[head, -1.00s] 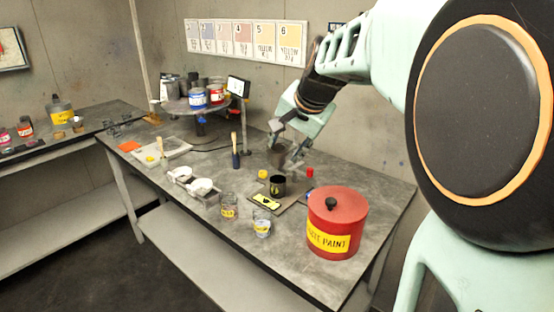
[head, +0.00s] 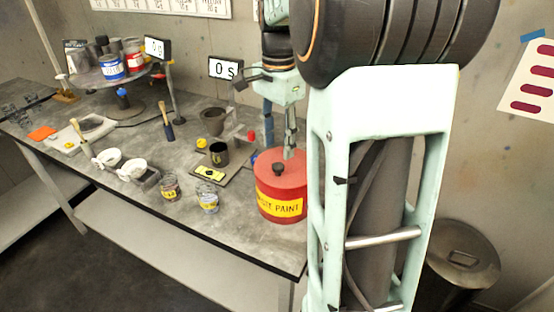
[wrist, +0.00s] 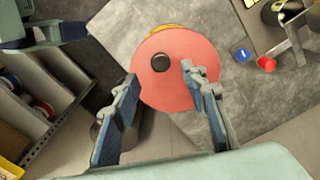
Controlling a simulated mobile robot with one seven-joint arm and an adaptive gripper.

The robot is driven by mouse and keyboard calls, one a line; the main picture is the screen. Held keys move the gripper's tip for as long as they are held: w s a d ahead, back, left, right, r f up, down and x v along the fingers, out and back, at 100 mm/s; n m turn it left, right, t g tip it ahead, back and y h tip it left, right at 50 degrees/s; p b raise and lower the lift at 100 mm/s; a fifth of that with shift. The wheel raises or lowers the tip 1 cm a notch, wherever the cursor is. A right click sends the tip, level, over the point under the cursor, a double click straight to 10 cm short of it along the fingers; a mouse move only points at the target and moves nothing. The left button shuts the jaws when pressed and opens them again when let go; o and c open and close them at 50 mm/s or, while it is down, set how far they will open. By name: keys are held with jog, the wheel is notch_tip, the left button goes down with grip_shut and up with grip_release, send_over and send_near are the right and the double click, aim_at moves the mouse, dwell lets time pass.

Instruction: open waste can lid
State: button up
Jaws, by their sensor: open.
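The waste can (head: 281,207) is a red round can with a yellow "WASTE PAINT" label, standing at the front right of the bench. My gripper (head: 290,150) points down over the back of the lid. In the wrist view its two fingers (wrist: 160,76) are apart with nothing between them, and the knob shows just beyond the fingertips. Whether the fingers touch the lid I cannot tell.
Left of the can stand a black cup (head: 219,155), a yellow-marked scale (head: 210,173) and small jars (head: 208,199). A grey mortar-like cup (head: 213,121) is behind. A grey metal bin (head: 462,262) stands on the floor at right.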

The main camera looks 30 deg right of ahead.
aim_at(278, 165)
notch_tip(278, 165, down, 6)
jog(key=shift+c, duration=0.4)
grip_shut()
